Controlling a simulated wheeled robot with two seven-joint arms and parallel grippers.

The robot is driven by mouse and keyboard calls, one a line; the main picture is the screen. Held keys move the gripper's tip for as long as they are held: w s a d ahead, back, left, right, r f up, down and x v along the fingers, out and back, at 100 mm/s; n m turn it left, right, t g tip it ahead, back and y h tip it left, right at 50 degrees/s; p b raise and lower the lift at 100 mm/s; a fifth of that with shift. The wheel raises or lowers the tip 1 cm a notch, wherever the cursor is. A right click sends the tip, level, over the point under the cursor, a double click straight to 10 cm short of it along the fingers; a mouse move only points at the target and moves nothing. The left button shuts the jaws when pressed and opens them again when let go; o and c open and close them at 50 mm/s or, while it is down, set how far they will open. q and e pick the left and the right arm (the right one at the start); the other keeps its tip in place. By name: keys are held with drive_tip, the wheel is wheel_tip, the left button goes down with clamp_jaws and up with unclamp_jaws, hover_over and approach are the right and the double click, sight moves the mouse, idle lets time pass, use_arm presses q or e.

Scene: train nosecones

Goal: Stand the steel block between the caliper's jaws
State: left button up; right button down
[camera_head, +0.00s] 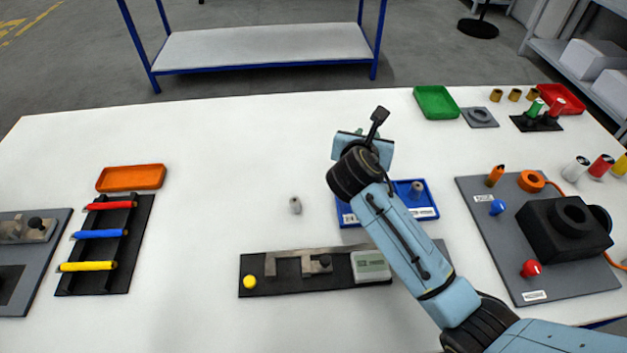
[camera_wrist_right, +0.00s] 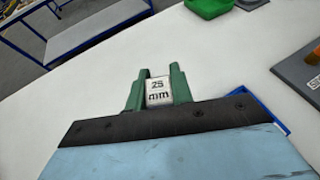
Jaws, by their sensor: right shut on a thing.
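My right gripper (camera_head: 360,132) is above the table behind the blue tray, its fingers mostly hidden by my wrist. In the right wrist view its green fingers (camera_wrist_right: 160,72) are shut on a pale steel block (camera_wrist_right: 159,91) marked "25 mm". The block is hidden in the head view. The caliper (camera_head: 338,251) lies on a black base (camera_head: 262,289) at the front middle, nearer than my gripper. Its jaws (camera_head: 288,268) stand apart with an empty gap between them. A grey display (camera_head: 371,266) is at its right end. My left gripper is not in view.
A small grey piece (camera_head: 295,205) stands on the table behind the caliper. The blue tray (camera_head: 428,213) holds another grey piece (camera_head: 417,189). An orange tray (camera_head: 131,177) and a rack of coloured handles (camera_head: 115,222) are left. A grey board with a black machine (camera_head: 565,235) is right.

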hover_over(328, 178)
drive_tip(key=f, duration=0.2)
wheel_tip(328, 178, down, 10)
drive_tip(key=b, duration=0.2)
drive_tip(key=shift+w+a+b, duration=0.1)
drive_tip(key=shift+b, duration=0.25)
drive_tip(key=shift+f, duration=0.15)
drive_tip(key=c, duration=1.2)
unclamp_jaws()
drive_tip(key=shift+c, duration=0.2)
